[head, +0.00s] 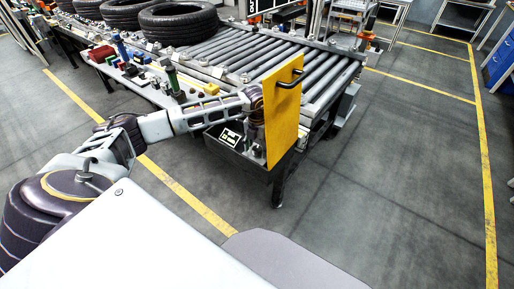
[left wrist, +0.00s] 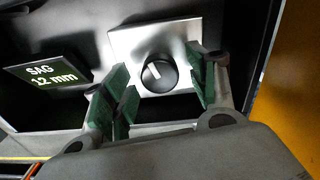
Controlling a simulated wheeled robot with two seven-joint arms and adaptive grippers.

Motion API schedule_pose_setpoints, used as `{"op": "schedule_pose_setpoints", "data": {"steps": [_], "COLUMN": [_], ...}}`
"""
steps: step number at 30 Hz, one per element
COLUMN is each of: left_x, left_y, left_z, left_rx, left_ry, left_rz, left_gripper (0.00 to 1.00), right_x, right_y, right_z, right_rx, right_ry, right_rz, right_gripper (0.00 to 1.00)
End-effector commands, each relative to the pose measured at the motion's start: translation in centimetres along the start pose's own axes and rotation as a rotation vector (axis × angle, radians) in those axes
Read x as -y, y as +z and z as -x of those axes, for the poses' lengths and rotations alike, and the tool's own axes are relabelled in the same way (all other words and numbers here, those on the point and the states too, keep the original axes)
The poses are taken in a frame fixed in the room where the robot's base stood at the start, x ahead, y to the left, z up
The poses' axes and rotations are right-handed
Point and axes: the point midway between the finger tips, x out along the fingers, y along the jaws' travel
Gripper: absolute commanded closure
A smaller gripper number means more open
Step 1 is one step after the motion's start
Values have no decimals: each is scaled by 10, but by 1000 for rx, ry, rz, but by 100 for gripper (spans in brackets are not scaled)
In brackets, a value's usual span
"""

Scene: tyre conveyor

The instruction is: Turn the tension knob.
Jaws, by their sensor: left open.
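The tension knob (left wrist: 158,73) is a round black dial with a white pointer line, on a silver plate (left wrist: 122,42). In the left wrist view the pointer tilts slightly left of upright. My left gripper (left wrist: 163,76) is open, with green-padded fingers on either side of the knob; I cannot tell whether they touch it. A small display (left wrist: 45,77) left of the knob reads "SAG 12 mm"; it also shows in the head view (head: 231,138). In the head view my left gripper (head: 257,145) points down beside the yellow panel, and the knob cannot be made out. My right gripper is not in view.
A yellow upright panel (head: 284,115) with a black handle stands immediately right of my left gripper. The roller conveyor (head: 265,50) lies behind, with several tyres (head: 178,22) at the back left. Small coloured parts line its left side.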

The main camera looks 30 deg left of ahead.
Motion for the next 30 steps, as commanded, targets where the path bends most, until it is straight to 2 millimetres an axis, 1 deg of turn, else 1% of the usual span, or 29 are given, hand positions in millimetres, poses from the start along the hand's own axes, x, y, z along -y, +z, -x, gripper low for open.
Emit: {"op": "schedule_pose_setpoints", "data": {"steps": [8,18,24,30], "left_x": [0,0,0,0], "left_y": [1,1,1,0], "left_z": [25,75,101,115], "left_rx": [3,2,2,1], "left_ry": [0,0,0,0], "left_rz": [-1,0,0,0], "left_gripper": [42,42,42,42], "right_x": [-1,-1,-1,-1], "right_y": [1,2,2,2], "right_z": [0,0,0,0], "right_rx": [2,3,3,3], "right_ry": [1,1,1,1], "right_rz": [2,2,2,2], "right_gripper": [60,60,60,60]}}
